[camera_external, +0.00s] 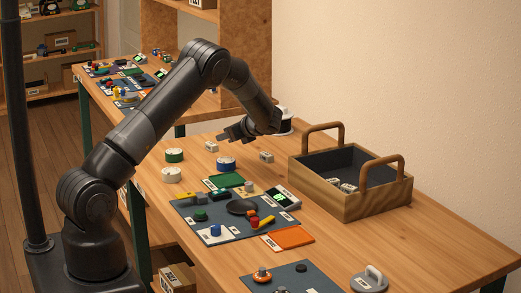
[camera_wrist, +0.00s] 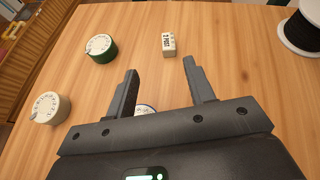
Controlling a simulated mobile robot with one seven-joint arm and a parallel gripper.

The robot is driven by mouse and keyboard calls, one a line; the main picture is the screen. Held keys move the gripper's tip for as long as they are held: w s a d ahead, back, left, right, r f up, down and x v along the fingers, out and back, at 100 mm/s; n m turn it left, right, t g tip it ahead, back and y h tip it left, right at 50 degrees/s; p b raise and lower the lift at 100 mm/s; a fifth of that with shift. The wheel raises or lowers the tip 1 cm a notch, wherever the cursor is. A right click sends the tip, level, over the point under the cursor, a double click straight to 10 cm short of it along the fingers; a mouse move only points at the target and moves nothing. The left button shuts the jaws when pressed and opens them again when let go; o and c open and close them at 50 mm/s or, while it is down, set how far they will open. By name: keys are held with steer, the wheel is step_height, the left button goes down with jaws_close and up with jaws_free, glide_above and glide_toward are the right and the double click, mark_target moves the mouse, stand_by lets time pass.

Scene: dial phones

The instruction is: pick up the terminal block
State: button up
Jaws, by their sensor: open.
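A small pale block with dark print (camera_wrist: 168,44), which looks like the terminal block, sits on the bare wood in the wrist view, beyond my fingertips and roughly in line with the gap between them. In the external view a small pale block (camera_external: 211,146) stands on the table just left of my gripper (camera_external: 232,135). A second similar block (camera_external: 266,157) stands to the right and nearer; I cannot tell for certain which is the terminal block. My gripper (camera_wrist: 160,68) is open and empty above the table, with both fingers apart and touching nothing.
A black spool (camera_wrist: 305,30) stands right. A wooden tray (camera_external: 375,205) and a cluttered dark mat (camera_external: 190,211) are nearby.

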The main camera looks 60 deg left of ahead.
mark_target(211, 143)
steer(key=shift+m+y, duration=0.4)
steer(key=shift+m, duration=0.4)
steer(key=a+f, duration=0.1)
steer(key=f, duration=0.1)
steer(key=a+f, duration=0.1)
steer(key=shift+w+a+f, duration=0.25)
steer(key=shift+w+a, duration=0.05)
steer(key=shift+a, duration=0.05)
steer(key=x, duration=1.1)
steer(key=shift+w+d, duration=0.1)
steer(key=shift+c, duration=0.2)
steer(key=c, duration=1)
steer(key=shift+r, duration=0.15)
